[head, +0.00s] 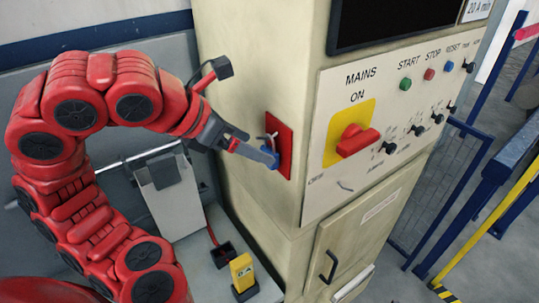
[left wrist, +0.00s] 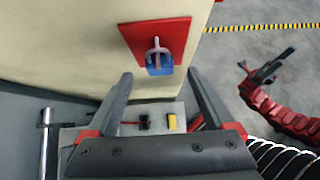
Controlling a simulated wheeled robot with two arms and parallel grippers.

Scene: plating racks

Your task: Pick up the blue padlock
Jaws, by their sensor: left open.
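The blue padlock (head: 275,163) hangs from a pale shackle on a red plate (head: 286,146) on the side of the beige cabinet. In the left wrist view, the padlock (left wrist: 160,68) shows beyond and between my fingers. My left gripper (head: 258,149) is open, its fingers pointing at the plate. In the head view one finger overlaps the padlock, so contact is unclear. In the left wrist view the open fingers (left wrist: 159,74) stand apart with nothing gripped. My right gripper (left wrist: 264,69) shows small at the right of that view, away from the cabinet; its jaw state is unclear.
The control panel carries a red mains switch (head: 357,140) on a yellow plate (head: 337,157). A grey ledge below holds a yellow item (head: 242,271) and a black holder (head: 222,254). Blue fencing (head: 440,185) stands at the right.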

